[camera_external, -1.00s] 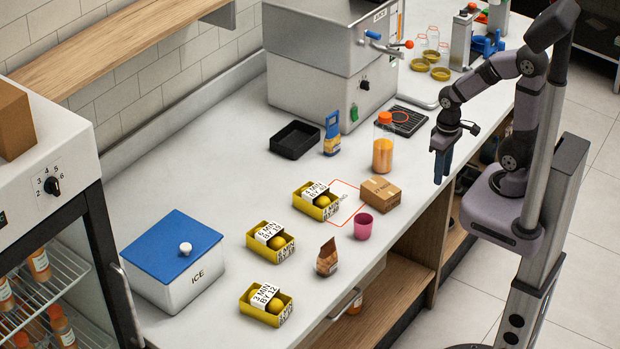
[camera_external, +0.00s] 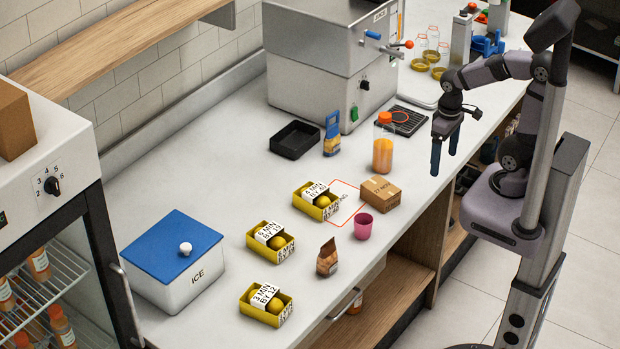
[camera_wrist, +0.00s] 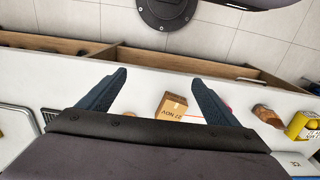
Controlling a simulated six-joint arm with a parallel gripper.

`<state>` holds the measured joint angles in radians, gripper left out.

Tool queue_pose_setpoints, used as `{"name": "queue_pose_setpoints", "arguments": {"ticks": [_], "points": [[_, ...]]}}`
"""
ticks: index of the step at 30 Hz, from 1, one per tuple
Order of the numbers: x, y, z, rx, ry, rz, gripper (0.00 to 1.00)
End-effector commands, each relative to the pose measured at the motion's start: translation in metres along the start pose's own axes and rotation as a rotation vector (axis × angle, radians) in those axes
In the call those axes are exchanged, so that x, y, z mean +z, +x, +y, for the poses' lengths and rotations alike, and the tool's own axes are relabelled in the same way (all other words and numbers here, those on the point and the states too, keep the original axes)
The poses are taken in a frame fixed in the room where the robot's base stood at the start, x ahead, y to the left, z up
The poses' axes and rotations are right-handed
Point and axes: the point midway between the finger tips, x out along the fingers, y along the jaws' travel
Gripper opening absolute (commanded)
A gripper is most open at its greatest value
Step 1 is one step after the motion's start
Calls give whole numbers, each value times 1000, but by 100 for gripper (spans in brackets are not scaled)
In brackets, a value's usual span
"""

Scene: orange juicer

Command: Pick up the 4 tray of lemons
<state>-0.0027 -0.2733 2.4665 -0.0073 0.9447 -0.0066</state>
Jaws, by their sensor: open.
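Three yellow trays of lemons with white printed labels stand on the counter in the outside view. The far tray (camera_external: 316,204), beside the orange-outlined rectangle, has a label that seems to read "4 MIN". The middle tray (camera_external: 270,240) and the near tray (camera_external: 266,303) seem to read "5 MIN" and "3 MIN". My gripper (camera_external: 445,157) is open and empty, fingers down, near the counter's right edge and well right of the trays. The wrist view shows its spread fingers (camera_wrist: 159,82); one yellow tray (camera_wrist: 303,126) is partly visible at the right edge, its identity unclear.
A cardboard box (camera_external: 380,192) and pink cup (camera_external: 363,226) stand right of the far tray. A juice bottle (camera_external: 383,152) is between it and my gripper's side. A paper bag (camera_external: 327,258) stands near the middle tray. A white ice bin (camera_external: 175,262) is left.

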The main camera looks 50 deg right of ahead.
Motion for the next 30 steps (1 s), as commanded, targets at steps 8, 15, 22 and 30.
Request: {"name": "queue_pose_setpoints", "arguments": {"ticks": [8, 15, 22, 30], "points": [[-59, 41, 11, 276, -692, 59, 84], [-153, 53, -27, 701, -1535, 85, 84], [-214, 34, -100, 1136, -2111, 38, 84], [-239, 15, -180, 1552, -2454, -56, 84]]}}
